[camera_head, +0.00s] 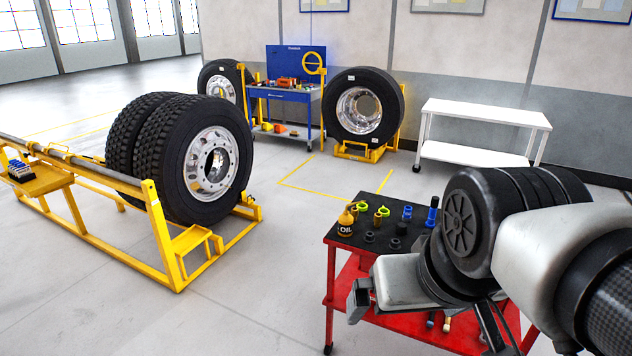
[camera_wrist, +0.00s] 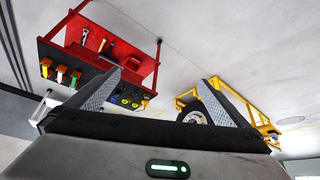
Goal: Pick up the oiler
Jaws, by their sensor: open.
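The oiler (camera_head: 345,223) is a small orange-yellow can marked "OIL". It stands upright on the near left corner of the black top of the red cart (camera_head: 331,262). My gripper (camera_wrist: 160,88) is open, with nothing between its two fingers in the wrist view. In the head view my gripper is at the cart's front right, apart from the oiler and to its right. My arm hides the right part of the cart top. In the wrist view the red cart (camera_wrist: 137,54) shows tilted beyond the fingers; the oiler is too small to make out surely there.
A yellow wheel stand (camera_head: 167,240) with large tyres (camera_head: 205,160) is at left. A white table (camera_head: 485,114) stands behind. The floor between is clear.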

